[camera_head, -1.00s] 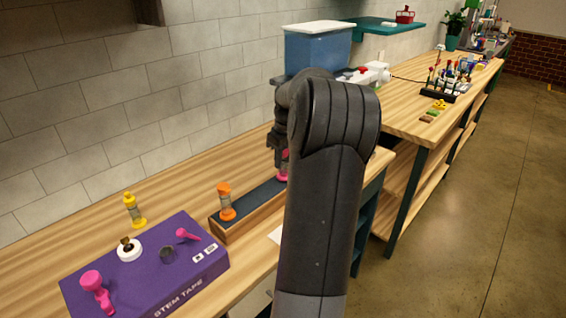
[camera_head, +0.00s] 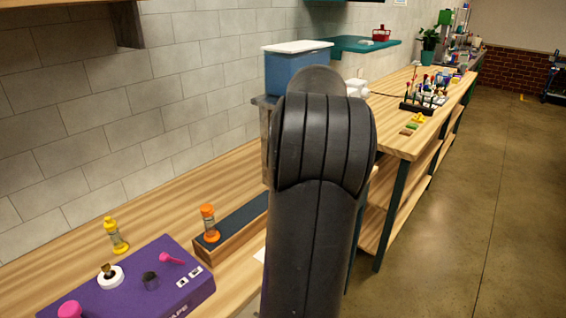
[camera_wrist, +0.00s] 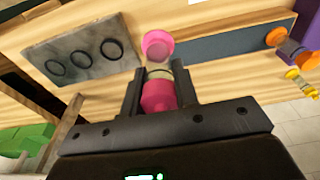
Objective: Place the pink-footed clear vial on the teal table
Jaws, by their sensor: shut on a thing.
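My gripper (camera_wrist: 159,90) is shut on the pink-footed clear vial (camera_wrist: 158,76) in the wrist view. Its fingers press the vial from both sides. One pink end sits between the fingers and the other pink end points away from my gripper; a clear middle shows between them. In the head view my arm hides the gripper and the vial. The teal table (camera_head: 345,45) is at the back by the wall, beyond the blue bin, and a red basket (camera_head: 381,33) stands on it.
A blue bin (camera_head: 297,72) with a white lid stands before the teal table. An orange-ended vial (camera_head: 209,222) stands on a dark-topped wooden block (camera_head: 232,228). A yellow vial (camera_head: 117,236) and a purple box (camera_head: 150,285) are at left. Open floor (camera_head: 470,200) lies at right.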

